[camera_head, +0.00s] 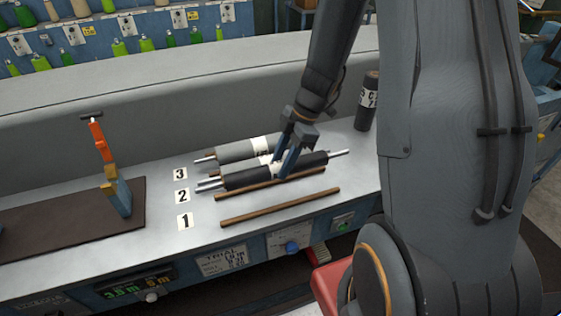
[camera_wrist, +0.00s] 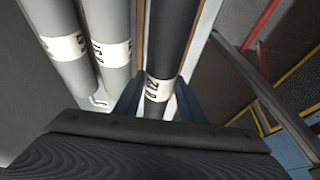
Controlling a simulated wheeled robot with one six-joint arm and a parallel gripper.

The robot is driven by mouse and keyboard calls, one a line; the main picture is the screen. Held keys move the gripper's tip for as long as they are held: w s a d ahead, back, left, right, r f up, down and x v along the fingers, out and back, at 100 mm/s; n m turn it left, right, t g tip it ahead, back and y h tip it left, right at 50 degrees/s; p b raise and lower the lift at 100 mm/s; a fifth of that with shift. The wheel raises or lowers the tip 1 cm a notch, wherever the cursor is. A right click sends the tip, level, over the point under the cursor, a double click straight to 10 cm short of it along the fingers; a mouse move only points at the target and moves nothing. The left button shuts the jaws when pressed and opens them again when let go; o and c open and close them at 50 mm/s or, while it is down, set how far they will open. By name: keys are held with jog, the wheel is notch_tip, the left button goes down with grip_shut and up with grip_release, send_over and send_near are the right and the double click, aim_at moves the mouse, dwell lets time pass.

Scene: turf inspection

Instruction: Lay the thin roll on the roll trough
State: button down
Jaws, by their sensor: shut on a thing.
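My gripper (camera_head: 290,160) is shut on a dark roll (camera_head: 246,177) with bright metal shaft ends. It lies level across the bench, beside the grey rolls; whether it touches the surface I cannot tell. In the wrist view my gripper (camera_wrist: 157,104) has a finger on each side of the dark roll (camera_wrist: 172,35), near its white label. Two brown strips lie parallel in front, the nearer strip (camera_head: 280,207) by the number 1 and the farther strip (camera_head: 285,185) partly under the dark roll. I cannot tell for certain which part is the roll trough.
A grey roll (camera_head: 235,150) lies behind, by the number 3; a second grey roll, mostly hidden, lies between. Both show in the wrist view (camera_wrist: 60,45). A dark labelled cylinder (camera_head: 368,105) stands upright at right. A dark mat (camera_head: 70,225) with an orange-handled tool (camera_head: 101,142) is at left.

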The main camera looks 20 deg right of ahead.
jog(key=shift+f+b, duration=4.3)
jog(key=shift+b, duration=0.55)
jog(key=c, duration=1)
grip_release()
jog(key=shift+c, duration=0.2)
jog(key=shift+b+v, duration=0.45)
jog(key=shift+v, duration=3.55)
jog(key=shift+s+a+f+m, duration=0.1)
jog(key=shift+s+a+m, duration=0.25)
jog(key=shift+s+m, duration=0.35)
jog(key=s+a+m+h, duration=0.3)
jog(key=s+m, duration=0.5)
jog(key=m, duration=0.8)
jog(key=shift+a+f+m+h, duration=0.25)
jog(key=shift+f+m+h, duration=0.05)
jog(key=shift+h, duration=0.4)
